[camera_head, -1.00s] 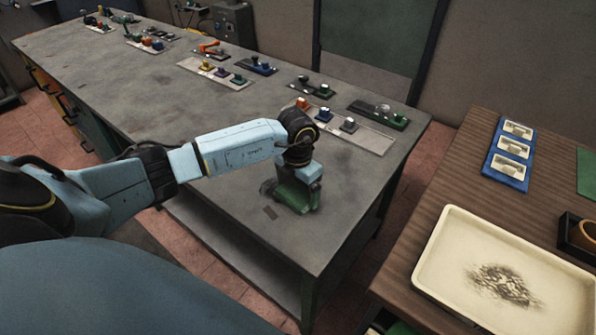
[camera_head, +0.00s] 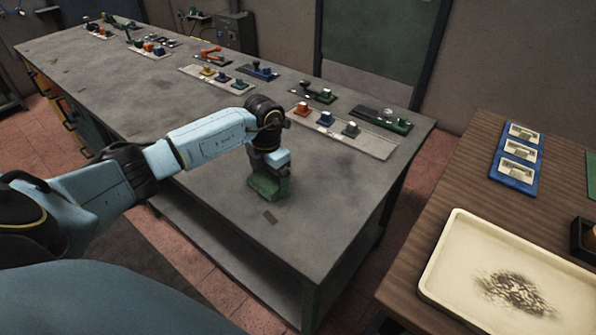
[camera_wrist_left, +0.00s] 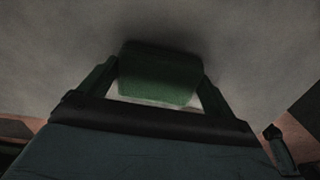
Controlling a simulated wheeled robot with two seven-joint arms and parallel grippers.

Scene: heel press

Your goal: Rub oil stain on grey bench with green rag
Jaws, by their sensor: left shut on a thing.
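The green rag (camera_head: 266,187) is a block-like pad held under my left gripper (camera_head: 268,172), low at the surface of the grey bench (camera_head: 215,225). In the left wrist view the rag (camera_wrist_left: 160,75) sits between the two fingers (camera_wrist_left: 158,88), which are shut on it. I cannot tell for certain whether it touches the bench top. A small dark patch (camera_head: 270,217) lies just in front of the rag; I cannot tell whether it is the oil stain. The bench under the rag is hidden. My right gripper is out of view.
Trays with coloured knobs (camera_head: 340,130) line the bench's far side. The bench's near middle is mostly clear.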

